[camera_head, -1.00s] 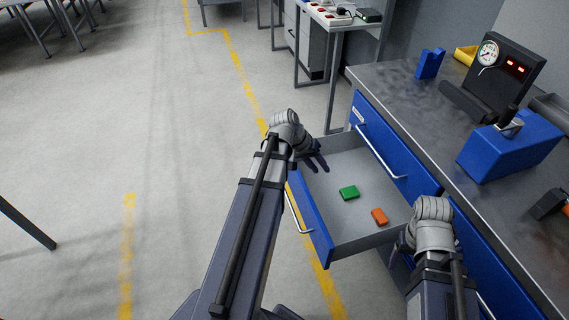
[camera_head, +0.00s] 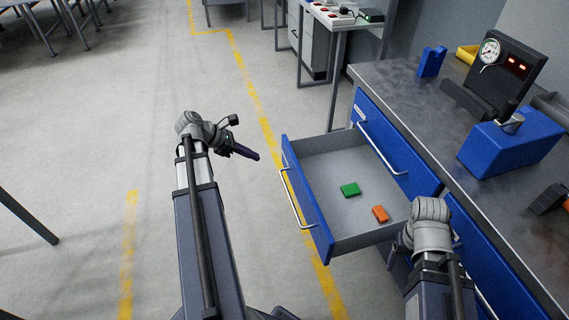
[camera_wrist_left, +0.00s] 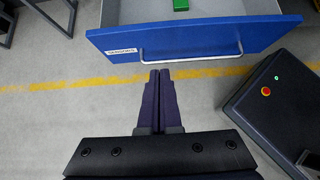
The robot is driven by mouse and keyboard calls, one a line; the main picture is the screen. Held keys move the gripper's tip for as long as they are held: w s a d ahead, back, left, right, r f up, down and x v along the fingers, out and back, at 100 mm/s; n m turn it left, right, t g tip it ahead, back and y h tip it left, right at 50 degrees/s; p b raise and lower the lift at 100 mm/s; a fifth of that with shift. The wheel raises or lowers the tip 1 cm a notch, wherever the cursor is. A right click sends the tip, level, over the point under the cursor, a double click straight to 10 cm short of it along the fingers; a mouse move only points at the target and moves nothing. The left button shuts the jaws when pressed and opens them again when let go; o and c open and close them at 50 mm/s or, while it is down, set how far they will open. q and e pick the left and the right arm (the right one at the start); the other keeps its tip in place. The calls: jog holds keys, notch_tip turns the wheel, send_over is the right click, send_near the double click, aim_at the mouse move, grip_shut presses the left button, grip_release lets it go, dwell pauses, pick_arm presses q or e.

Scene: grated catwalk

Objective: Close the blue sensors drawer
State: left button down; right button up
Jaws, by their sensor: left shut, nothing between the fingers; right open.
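The blue sensors drawer (camera_head: 306,200) stands pulled out of the workbench in the head view, its front facing left with a silver bar handle (camera_head: 295,200). A green block (camera_head: 350,190) and an orange block (camera_head: 380,213) lie inside it. In the left wrist view the drawer front (camera_wrist_left: 200,42) shows a white label reading SENSORS (camera_wrist_left: 121,51). My left gripper (camera_head: 256,157) is shut and empty, left of the drawer front and apart from it; its fingers (camera_wrist_left: 161,75) point toward the handle. My right gripper is mostly hidden beneath its wrist, at the drawer's near right corner (camera_head: 404,247).
The metal workbench (camera_head: 405,92) carries a gauge panel (camera_head: 507,68), a blue box (camera_head: 510,148) and a blue holder (camera_head: 431,62). Other closed blue drawers (camera_head: 490,262) sit beneath it. The floor left of the drawer is clear.

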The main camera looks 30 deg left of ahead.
aim_at(294, 167)
pick_arm(q)
jog(key=b+x, duration=0.2)
jog(key=x, duration=0.2)
jog(key=b+x, duration=0.2)
jog(key=x, duration=0.2)
jog(key=w+r+b+x, duration=0.1)
jog(key=b+x, duration=0.2)
jog(key=x, duration=0.1)
jog(key=shift+d+r, duration=0.15)
jog(key=shift+d, duration=0.2)
jog(key=shift+w+d, duration=0.5)
jog(key=shift+w, duration=0.05)
jog(key=w+d, duration=1.9)
jog(key=w, duration=0.3)
jog(key=shift+w, duration=0.2)
jog(key=shift+w+d+r, duration=0.1)
jog(key=shift+w, duration=0.05)
